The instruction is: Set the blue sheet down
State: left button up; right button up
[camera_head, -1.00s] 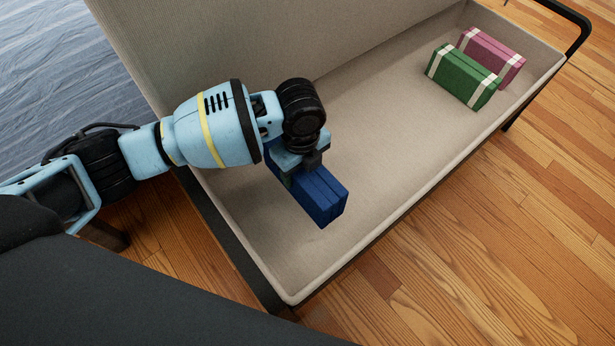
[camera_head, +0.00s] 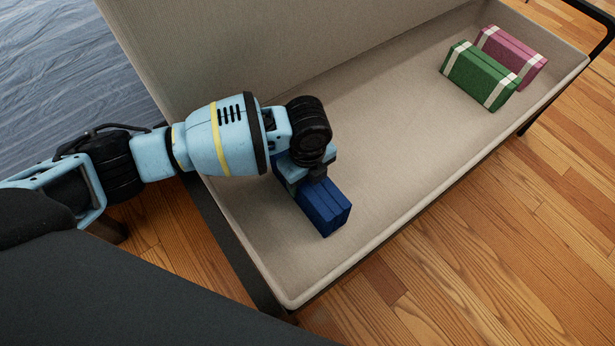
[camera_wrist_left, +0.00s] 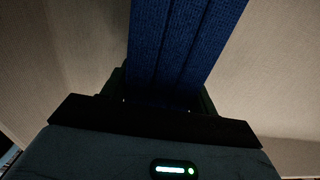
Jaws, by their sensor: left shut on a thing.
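The blue sheet (camera_head: 325,207) is a folded, dark blue block inside the left end of the beige storage box (camera_head: 400,150). My left gripper (camera_head: 308,178) is shut on it from above, and the gripper and wrist hide part of it. In the left wrist view the blue sheet (camera_wrist_left: 185,45) runs up from between the fingers (camera_wrist_left: 162,92). I cannot tell whether its underside touches the box floor. My right gripper is not in view.
A green bundle (camera_head: 481,75) and a pink bundle (camera_head: 514,52), both with white bands, lie at the far right end of the box. The box floor between them and the blue sheet is clear. A tall beige panel (camera_head: 250,50) rises behind. Wooden floor (camera_head: 480,250) lies in front.

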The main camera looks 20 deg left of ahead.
pick_arm(q)
jog(key=shift+f, duration=0.1)
jog(key=o, duration=1.3)
jog(key=shift+r, duration=0.2)
notch_tip(320, 180, up, 10)
jog(key=p, duration=0.4)
jog(key=shift+r+p, duration=0.2)
jog(key=shift+p, duration=0.1)
jog(key=shift+r, duration=0.75)
jog(key=shift+p, duration=0.3)
